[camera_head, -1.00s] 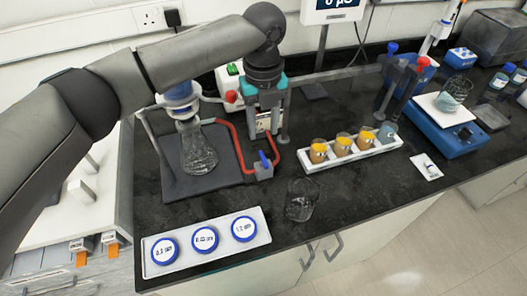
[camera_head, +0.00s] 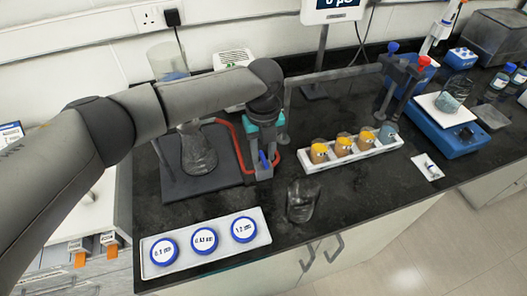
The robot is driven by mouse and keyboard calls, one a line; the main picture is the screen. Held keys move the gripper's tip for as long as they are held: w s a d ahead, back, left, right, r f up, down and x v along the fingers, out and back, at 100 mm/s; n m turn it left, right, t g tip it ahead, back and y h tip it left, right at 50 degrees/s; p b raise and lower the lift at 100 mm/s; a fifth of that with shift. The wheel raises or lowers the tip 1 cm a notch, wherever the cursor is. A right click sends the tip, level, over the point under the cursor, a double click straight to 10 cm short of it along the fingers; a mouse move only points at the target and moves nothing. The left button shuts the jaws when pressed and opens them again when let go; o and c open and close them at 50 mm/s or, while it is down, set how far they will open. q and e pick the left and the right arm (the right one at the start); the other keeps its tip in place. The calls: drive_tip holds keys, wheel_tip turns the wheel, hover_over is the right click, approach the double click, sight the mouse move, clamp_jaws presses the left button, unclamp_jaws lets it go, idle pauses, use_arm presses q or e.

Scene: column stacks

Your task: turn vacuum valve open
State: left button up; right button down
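The vacuum valve (camera_head: 263,174) is a small grey block with a blue lever (camera_head: 264,159), on the red hose right of the filter flask (camera_head: 198,153). My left gripper (camera_head: 264,160) points down directly over the valve, one finger on each side of the lever. The fingers look apart, with the lever between them; I cannot tell whether either touches it. My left arm hides the top of the flask and part of the pump behind. My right gripper is not in view.
The red hose (camera_head: 236,148) runs close to the gripper. A glass beaker (camera_head: 301,203) stands in front, right of the valve. A white rack (camera_head: 352,158) of orange- and blue-topped vials is to the right. A white tray (camera_head: 152,243) with blue-rimmed discs lies at the front.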

use_arm(q)
clamp_jaws()
idle(0.5)
drive_tip(key=n+p, duration=0.3)
drive_tip(key=shift+r, duration=0.15)
drive_tip(key=n+p, duration=0.2)
drive_tip(key=n, duration=0.2)
drive_tip(key=shift+p, duration=0.35)
drive_tip(key=n+p, duration=0.3)
drive_tip(key=n, duration=0.2)
drive_tip(key=n+p, duration=0.2)
drive_tip(key=n, duration=0.3)
drive_tip(key=shift+n, duration=0.4)
